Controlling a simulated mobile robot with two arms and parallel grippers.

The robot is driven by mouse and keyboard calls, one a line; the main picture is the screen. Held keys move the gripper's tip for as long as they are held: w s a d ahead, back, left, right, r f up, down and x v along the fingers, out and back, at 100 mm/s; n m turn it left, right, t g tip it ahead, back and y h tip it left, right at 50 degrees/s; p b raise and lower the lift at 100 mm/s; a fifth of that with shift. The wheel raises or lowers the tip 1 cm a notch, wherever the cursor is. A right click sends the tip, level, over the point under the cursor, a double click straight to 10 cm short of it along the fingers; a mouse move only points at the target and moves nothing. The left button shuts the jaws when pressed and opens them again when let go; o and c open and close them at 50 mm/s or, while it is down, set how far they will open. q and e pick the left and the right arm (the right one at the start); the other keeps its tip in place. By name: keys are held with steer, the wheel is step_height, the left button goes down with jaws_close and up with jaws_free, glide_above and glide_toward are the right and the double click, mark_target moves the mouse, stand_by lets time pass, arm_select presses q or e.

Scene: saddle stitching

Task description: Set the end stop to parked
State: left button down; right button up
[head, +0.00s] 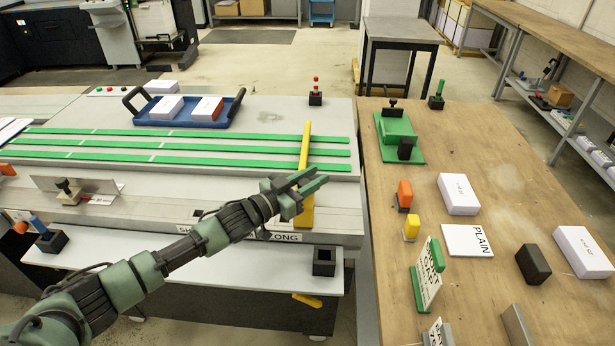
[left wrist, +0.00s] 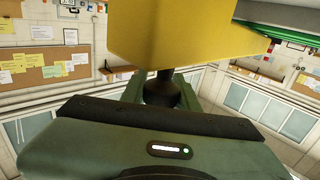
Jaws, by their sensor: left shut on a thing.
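The end stop looks to be the long yellow bar (head: 304,150) lying across the right part of the grey bed. It crosses the green strips at its far end and reaches the front ledge. My left gripper (head: 316,180) is at the near part of this bar and hides some of it. In the left wrist view the yellow body (left wrist: 190,35) fills the top. A dark rounded knob (left wrist: 162,90) under it sits between the fingers, and the gripper is shut on that knob. Labels on the front ledge (head: 285,237) are partly covered by my arm. My right gripper is not in view.
Green strips (head: 190,145) run along the bed. A blue tray (head: 225,118) with paper stacks stands behind them. A red-topped post (head: 316,92) stands at the back right. The wooden bench (head: 460,120) to the right holds a green fixture, blocks and cards.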

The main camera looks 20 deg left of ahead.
mark_target(300, 186)
arm_select(q)
steer(key=shift+d, duration=0.2)
steer(key=c, duration=1.1)
jaws_free()
steer(key=shift+o, duration=0.2)
steer(key=shift+s+a+f, duration=0.15)
steer(key=shift+s+a, duration=0.1)
steer(key=b+v, duration=0.1)
steer(key=v, duration=0.6)
steer(key=shift+b, duration=0.4)
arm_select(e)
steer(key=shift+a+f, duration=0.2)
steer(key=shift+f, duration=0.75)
arm_select(q)
steer(key=shift+s, duration=0.1)
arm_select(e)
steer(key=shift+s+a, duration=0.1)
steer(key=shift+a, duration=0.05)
